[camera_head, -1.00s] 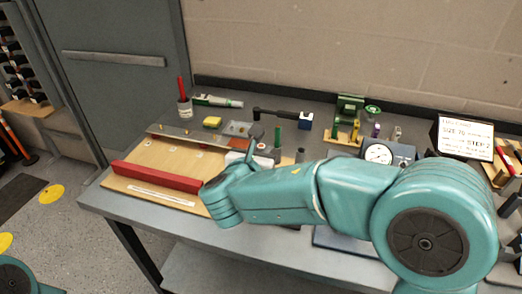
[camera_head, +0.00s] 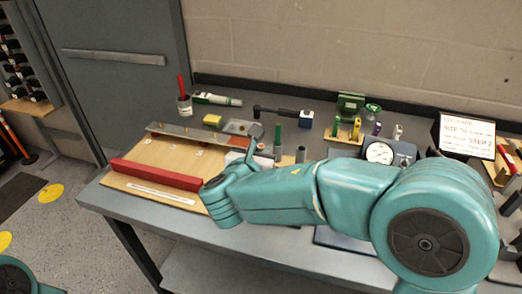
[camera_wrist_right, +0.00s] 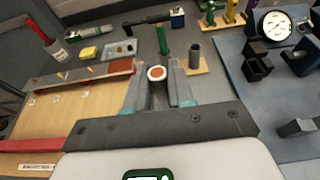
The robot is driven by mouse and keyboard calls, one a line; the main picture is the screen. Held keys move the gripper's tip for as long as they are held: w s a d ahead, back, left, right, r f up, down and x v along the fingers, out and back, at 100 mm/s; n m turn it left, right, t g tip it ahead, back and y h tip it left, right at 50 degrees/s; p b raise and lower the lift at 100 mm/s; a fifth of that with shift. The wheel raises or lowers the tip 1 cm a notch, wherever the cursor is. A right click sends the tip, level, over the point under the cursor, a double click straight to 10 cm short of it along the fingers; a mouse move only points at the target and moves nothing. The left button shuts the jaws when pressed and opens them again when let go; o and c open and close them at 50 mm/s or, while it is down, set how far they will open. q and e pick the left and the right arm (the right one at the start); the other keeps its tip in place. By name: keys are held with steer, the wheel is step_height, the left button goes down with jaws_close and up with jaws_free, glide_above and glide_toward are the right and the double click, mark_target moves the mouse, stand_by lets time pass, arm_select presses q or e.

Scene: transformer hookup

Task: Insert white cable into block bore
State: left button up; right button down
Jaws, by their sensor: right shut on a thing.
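My right gripper (camera_wrist_right: 157,88) is shut on the white cable (camera_wrist_right: 156,72). The cable's round end, a white ring around a copper-coloured core, faces the wrist camera between the fingertips. In the head view, my right arm crosses the bench and hides most of this gripper; a small copper-coloured end (camera_head: 260,147) shows beyond it. My left gripper is not in view.
A green post (camera_wrist_right: 163,38) and a grey hollow cylinder (camera_wrist_right: 195,56) stand just beyond the gripper. A red bar (camera_head: 156,175) edges the wooden board at left. A gauge (camera_head: 380,153) and a sign (camera_head: 467,135) stand at right. The wooden board's middle is mostly clear.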

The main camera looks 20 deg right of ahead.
steer(key=shift+f+b, duration=1.3)
steer(key=shift+f, duration=0.25)
steer(key=shift+r, duration=0.1)
steer(key=c, duration=0.9)
jaws_free()
step_height(320, 180, up, 5)
steer(key=p, duration=0.4)
